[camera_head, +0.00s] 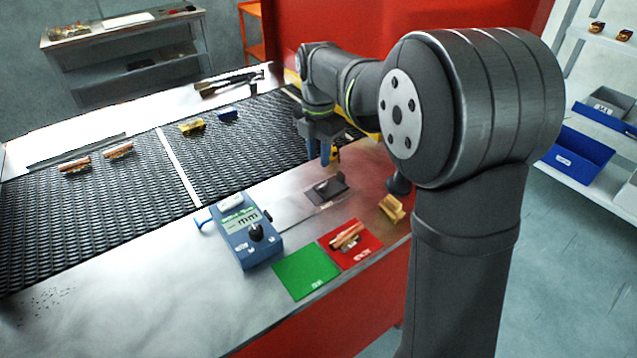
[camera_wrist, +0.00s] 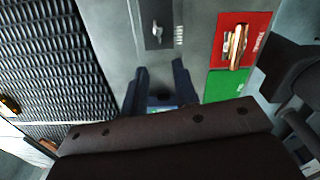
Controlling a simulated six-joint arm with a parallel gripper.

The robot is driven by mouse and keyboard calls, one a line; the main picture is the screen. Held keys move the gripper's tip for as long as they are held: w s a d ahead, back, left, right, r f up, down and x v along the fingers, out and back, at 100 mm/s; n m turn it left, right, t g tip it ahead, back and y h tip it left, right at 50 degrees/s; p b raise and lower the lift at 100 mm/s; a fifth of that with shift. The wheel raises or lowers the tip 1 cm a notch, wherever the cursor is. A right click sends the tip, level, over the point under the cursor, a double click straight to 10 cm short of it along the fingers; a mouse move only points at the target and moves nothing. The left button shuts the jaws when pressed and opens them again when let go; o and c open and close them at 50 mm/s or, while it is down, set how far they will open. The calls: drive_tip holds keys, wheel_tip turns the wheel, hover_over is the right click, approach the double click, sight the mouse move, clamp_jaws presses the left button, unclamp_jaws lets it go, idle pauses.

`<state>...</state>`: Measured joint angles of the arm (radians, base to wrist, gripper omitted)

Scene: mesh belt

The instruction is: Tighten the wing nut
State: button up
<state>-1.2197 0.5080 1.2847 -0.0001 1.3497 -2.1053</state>
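A dark plate (camera_head: 338,183) lies on the metal worktop, and a small grey winged piece, which looks like the wing nut (camera_head: 321,186), sits on it. In the wrist view the plate (camera_wrist: 152,44) is at the top, with the wing nut (camera_wrist: 157,29) near its middle. My gripper (camera_head: 318,158) hangs above the worktop behind the plate in the head view. In the wrist view its two dark blue fingers (camera_wrist: 160,68) are spread apart with nothing held between them. The fingers are apart from the wing nut. The nut's thread is too small to make out.
A blue meter (camera_head: 247,236) stands left of the plate. A green mat (camera_head: 306,272) and a red mat (camera_head: 366,257) with copper-coloured parts lie in front. A brass-coloured block (camera_head: 392,208) is at the right edge. The mesh belt (camera_head: 100,205) carries several parts.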

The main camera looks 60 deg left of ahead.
sight(323, 187)
wheel_tip(323, 187, down, 10)
drive_tip(key=shift+r, duration=0.15)
drive_tip(key=shift+c, duration=0.5)
